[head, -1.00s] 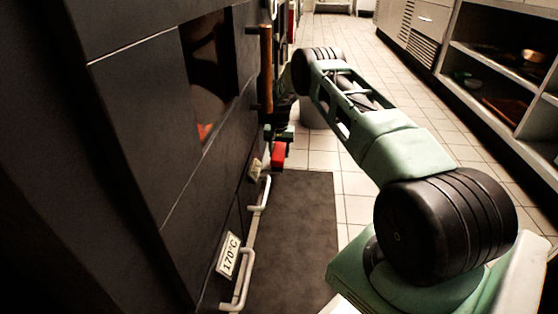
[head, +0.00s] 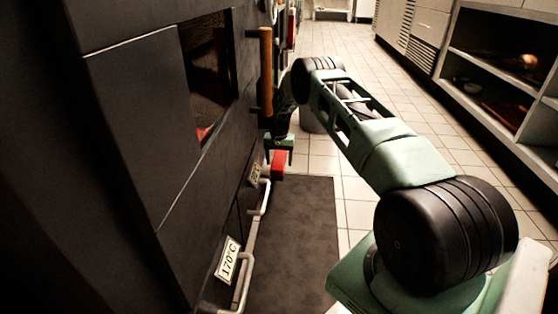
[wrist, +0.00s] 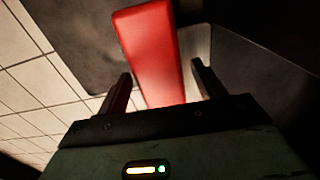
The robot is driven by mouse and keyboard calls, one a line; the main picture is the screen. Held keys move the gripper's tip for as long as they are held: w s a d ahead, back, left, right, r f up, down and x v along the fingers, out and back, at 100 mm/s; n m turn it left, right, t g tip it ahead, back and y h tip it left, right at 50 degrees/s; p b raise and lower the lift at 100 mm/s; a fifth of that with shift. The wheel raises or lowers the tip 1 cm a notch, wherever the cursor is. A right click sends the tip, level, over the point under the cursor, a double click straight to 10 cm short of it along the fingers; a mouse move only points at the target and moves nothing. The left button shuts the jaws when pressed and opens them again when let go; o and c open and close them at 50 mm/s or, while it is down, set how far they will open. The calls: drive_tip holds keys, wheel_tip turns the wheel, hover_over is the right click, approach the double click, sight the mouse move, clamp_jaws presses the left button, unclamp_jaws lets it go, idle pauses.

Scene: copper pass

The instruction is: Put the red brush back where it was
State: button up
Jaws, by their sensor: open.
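The red brush (head: 278,162) shows in the head view as a small red block just below my gripper (head: 279,143), close to the dark oven front. In the wrist view the red brush (wrist: 150,50) is a long red block running from the top of the picture down between my gripper's (wrist: 161,82) two dark fingers. The fingers stand apart on either side of it, with gaps visible, so my gripper is open around or just above the brush. Its lower end passes out of sight behind the gripper body. I cannot tell what the brush rests on.
The dark oven front (head: 140,120) rises close on the left, with a wooden bar handle (head: 265,70) above my gripper. Below are white drawer handles (head: 245,280) and a 170°C sign (head: 228,260). A dark mat (head: 295,240) lies on the tiled floor. Open shelves (head: 490,75) stand at right.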

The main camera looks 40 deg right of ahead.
sight(279, 158)
wheel_tip(279, 158, up, 12)
drive_tip(key=p, duration=0.6)
drive_tip(key=shift+f, duration=0.15)
